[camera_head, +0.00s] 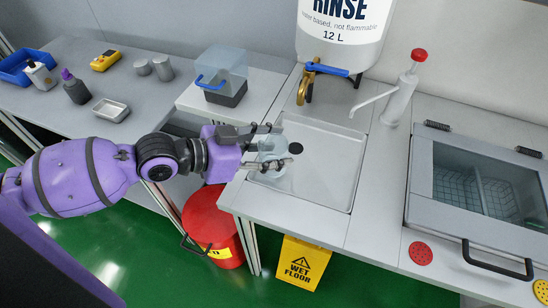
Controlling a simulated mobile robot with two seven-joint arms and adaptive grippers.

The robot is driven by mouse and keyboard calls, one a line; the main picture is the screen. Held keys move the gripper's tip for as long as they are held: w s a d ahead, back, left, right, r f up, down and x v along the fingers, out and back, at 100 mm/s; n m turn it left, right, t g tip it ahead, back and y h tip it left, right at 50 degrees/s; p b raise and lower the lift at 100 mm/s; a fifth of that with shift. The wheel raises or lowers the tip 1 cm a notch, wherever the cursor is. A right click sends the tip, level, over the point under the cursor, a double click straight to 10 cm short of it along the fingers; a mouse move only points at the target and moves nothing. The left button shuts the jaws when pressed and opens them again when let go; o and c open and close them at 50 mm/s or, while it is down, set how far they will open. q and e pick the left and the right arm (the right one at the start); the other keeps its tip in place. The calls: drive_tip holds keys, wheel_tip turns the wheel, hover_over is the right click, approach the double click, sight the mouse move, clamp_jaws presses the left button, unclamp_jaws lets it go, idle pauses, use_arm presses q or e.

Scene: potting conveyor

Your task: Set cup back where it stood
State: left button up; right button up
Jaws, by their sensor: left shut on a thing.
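My left gripper (280,147) reaches in from the left over the near-left part of the sink basin (335,182). Its fingers are shut on a pale, see-through cup (270,152), which they partly hide. I cannot tell whether the cup touches the basin or is held above it. My right gripper is not in view.
A rinse tank (345,38) with a brass tap (305,85) stands behind the basin, and a red-topped pump (400,92) to its right. A clear-topped box (222,75) sits left of the basin. A lidded washer (480,185) is at right. A red bin (207,222) stands below.

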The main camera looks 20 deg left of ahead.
use_arm(q)
drive_tip(key=f, duration=0.3)
drive_tip(key=shift+w+f+b, duration=0.25)
drive_tip(key=shift+f+b, duration=0.05)
drive_tip(key=shift+f, duration=0.1)
drive_tip(key=shift+f, duration=0.15)
drive_tip(key=o, duration=1)
